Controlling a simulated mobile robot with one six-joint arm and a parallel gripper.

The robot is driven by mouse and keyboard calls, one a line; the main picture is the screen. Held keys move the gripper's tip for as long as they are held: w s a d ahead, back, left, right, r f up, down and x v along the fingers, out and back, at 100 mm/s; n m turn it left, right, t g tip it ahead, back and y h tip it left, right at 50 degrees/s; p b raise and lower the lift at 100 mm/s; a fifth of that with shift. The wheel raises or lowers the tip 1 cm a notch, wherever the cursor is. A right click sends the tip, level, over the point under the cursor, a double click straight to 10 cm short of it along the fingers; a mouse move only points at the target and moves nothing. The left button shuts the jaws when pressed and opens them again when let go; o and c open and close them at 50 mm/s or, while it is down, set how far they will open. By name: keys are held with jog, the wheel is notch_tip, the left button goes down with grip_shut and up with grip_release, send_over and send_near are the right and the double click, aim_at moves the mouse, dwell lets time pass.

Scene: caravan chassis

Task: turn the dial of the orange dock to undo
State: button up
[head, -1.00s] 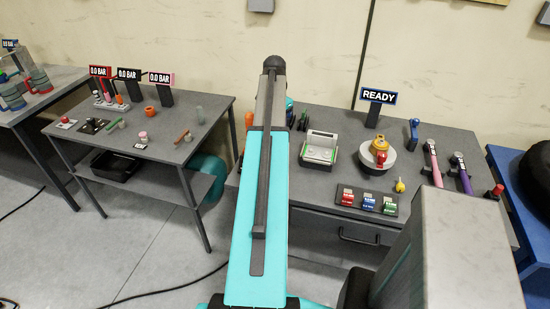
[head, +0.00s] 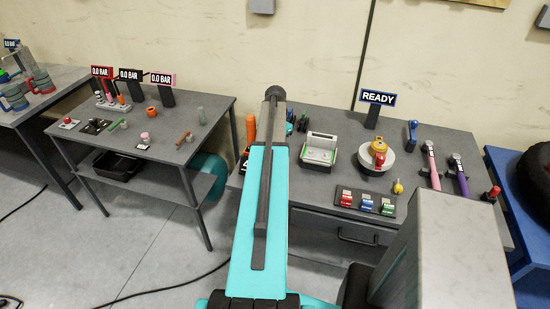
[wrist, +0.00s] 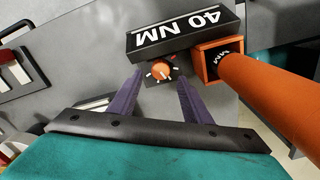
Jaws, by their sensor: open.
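The orange dock (wrist: 206,68) is a square orange socket in the wrist view, holding a thick orange cylindrical tool (wrist: 275,88). Beside it, a small orange dial (wrist: 161,70) with pale marks around it sits on a dark base. A black block (wrist: 185,32) behind the dial reads "40 NM", upside down. My gripper (wrist: 159,77) is open, with its purple fingers on either side of the dial. I cannot tell whether they touch it. In the head view, the orange tool (head: 250,130) stands left of my arm, which hides the dial and my gripper.
On the same bench (head: 320,182) are a white-green device (head: 319,150), a round stand with a yellow-red piece (head: 378,152), a READY sign (head: 378,97), and a tray of coloured switches (head: 366,203). Another table (head: 185,150) stands at the left.

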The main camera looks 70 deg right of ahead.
jog(key=shift+f+p, duration=0.55)
jog(key=shift+f, duration=1.55)
jog(key=c, duration=0.9)
jog(key=shift+a+f, duration=0.1)
jog(key=shift+a, duration=0.1)
jog(key=shift+c, duration=0.7)
jog(key=shift+d, duration=0.1)
